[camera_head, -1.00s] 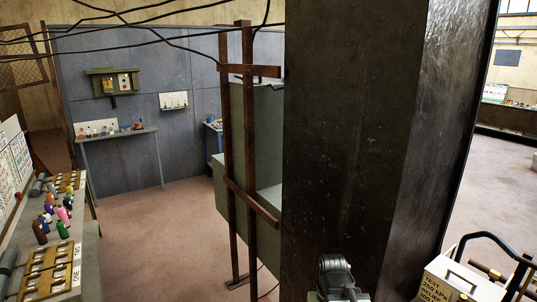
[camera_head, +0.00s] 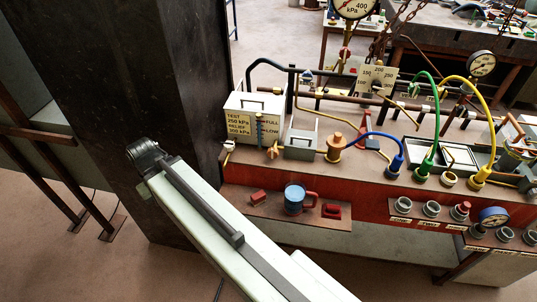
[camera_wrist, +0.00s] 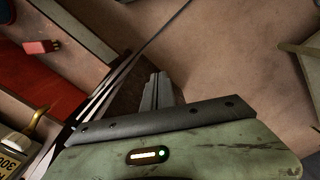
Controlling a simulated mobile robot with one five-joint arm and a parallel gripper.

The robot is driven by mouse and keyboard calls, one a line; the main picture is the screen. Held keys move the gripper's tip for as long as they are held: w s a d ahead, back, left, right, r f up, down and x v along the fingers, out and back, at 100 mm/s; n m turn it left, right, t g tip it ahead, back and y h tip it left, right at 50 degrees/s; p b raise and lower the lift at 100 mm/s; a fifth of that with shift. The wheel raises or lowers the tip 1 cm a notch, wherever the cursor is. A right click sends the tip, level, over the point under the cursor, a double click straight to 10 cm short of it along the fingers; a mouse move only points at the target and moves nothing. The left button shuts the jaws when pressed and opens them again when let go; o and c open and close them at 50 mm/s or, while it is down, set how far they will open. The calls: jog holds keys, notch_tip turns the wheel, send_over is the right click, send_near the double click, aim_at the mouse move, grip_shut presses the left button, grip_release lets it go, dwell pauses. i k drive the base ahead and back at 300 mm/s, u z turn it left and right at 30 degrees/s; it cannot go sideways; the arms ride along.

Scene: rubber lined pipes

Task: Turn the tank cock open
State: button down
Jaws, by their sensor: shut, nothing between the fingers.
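A cream tank (camera_head: 252,106) with a TEST 250 kPa and RELIEF 300 kPa label stands at the bench's left end in the head view. A small pale cock (camera_head: 228,148) is at its lower left corner. An orange-brown lever fitting (camera_head: 273,151) is at its lower right. In the wrist view, part of the tank label (camera_wrist: 10,164) and a brass-coloured curved fitting (camera_wrist: 36,122) show at the lower left; I cannot tell which cock this is. My gripper (camera_wrist: 157,82) is shut and empty, apart from the fitting. I cannot make out its fingers in the head view.
A dark pillar (camera_head: 110,90) stands close left of the bench. A blue mug (camera_head: 295,198) and red pieces sit on the low front shelf (camera_head: 255,206). Blue, green and yellow hoses (camera_head: 380,137) arch over the bench. Brown floor (camera_head: 70,255) is clear at the lower left.

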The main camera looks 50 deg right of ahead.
aim_at(273, 153)
jog(key=z, duration=0.1)
jog(key=k, duration=1.6)
jog(key=u, duration=0.75)
jog(key=i, duration=1.05)
jog(key=z, duration=0.05)
